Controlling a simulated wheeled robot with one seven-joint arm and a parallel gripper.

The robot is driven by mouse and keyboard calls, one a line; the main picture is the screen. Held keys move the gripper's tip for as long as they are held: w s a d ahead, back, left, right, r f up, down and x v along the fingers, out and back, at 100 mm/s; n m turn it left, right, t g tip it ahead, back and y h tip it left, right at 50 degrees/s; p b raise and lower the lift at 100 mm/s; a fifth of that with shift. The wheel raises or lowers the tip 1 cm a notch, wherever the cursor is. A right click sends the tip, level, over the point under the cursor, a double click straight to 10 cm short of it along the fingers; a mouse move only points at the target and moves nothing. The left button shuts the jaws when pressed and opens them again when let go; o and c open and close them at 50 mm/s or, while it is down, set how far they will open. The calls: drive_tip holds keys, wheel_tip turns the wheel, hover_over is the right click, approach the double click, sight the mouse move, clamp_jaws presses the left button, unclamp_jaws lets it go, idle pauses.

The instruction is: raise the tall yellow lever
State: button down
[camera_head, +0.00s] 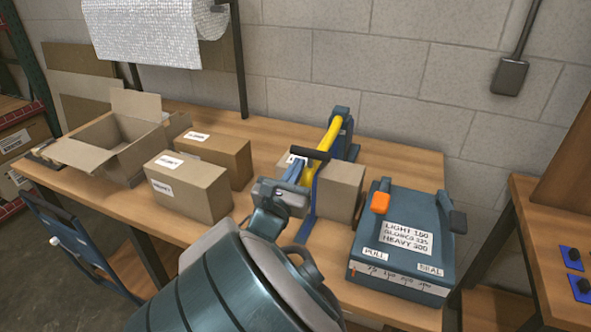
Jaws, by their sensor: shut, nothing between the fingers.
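The tall yellow lever (327,143) is a thick yellow bar in the middle of the table. It slants from a dark blue-grey mount (343,135) at its upper right down towards the lower left. Its lower part is partly hidden behind a black handle on a blue upright. My gripper (297,168) is at the lever's lower left end, with its fingers shut and nothing held. The fingers overlap the lever's near end in the picture; I cannot tell whether they touch it.
A blue upright with a black handle (312,154) stands close to my gripper. A blue-grey machine (402,240) with an orange knob stands at right. Cardboard boxes (190,190) and an open carton (112,147) occupy the left.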

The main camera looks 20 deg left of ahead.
drive_tip(key=w+r+g+p, duration=0.1)
drive_tip(key=w+r+p, duration=0.3)
drive_tip(key=r+p, duration=0.4)
drive_tip(key=w+r+g+p, duration=0.2)
drive_tip(key=w+r+p, duration=0.2)
drive_tip(key=r+p, duration=0.5)
drive_tip(key=shift+w+d+r, duration=0.35)
drive_tip(key=shift+r, duration=1.55)
drive_tip(key=shift+s+r, duration=0.1)
